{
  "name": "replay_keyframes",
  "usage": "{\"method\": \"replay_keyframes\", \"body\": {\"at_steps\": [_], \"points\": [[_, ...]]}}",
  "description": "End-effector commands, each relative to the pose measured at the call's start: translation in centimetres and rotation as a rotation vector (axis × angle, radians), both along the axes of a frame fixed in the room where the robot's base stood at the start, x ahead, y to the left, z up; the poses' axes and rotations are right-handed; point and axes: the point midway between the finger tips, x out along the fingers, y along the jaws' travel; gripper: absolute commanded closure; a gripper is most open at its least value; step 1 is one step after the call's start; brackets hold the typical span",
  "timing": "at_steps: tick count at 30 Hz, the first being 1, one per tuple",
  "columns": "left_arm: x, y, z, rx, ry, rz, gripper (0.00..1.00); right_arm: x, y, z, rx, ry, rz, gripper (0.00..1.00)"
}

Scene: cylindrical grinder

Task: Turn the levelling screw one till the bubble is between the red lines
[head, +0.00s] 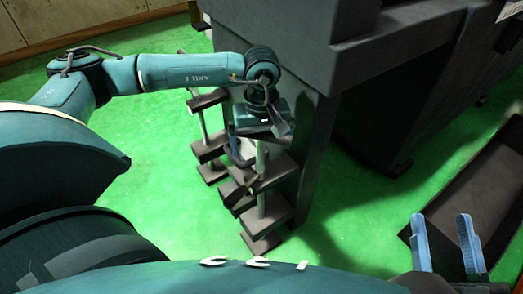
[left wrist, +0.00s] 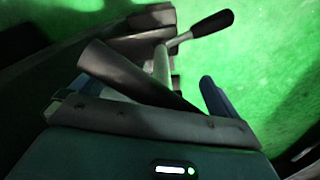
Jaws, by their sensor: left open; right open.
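A levelling screw (head: 262,200) stands at the machine's near corner, a pale upright rod with dark blocks on it. A lever with a black grip (left wrist: 213,22) shows beside the pale rod (left wrist: 162,63) in the left wrist view. My left gripper (head: 243,150) is open over the upper part of this screw, pointing down. One blue finger (left wrist: 212,95) shows in the wrist view; the other side is mostly hidden. I cannot tell whether it touches the screw. My right gripper (head: 446,245) is open and empty at the lower right. The bubble and red lines are not visible.
A second similar screw stand (head: 204,130) is behind the first, to the left. The grey machine body (head: 320,130) rises close to the right of the left gripper. A dark tray (head: 480,200) lies at the right. The green floor (head: 160,180) is clear at the left.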

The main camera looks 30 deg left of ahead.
Motion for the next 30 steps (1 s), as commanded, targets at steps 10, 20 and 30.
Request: {"method": "replay_keyframes", "body": {"at_steps": [10, 20, 30], "points": [[0.01, -0.02, -1.53, -0.001, 0.000, 0.000, 0.00, 0.46, -0.17, 1.08, -0.009, -0.073, -0.002, 0.52], [0.01, -0.02, -1.48, -0.001, 0.000, 0.001, 0.16, 0.48, -0.19, 1.13, -0.009, -0.075, -0.002, 0.52], [0.03, -0.03, -1.46, -0.001, -0.001, 0.000, 0.44, 0.47, -0.19, 1.11, -0.008, -0.075, -0.002, 0.52]]}}
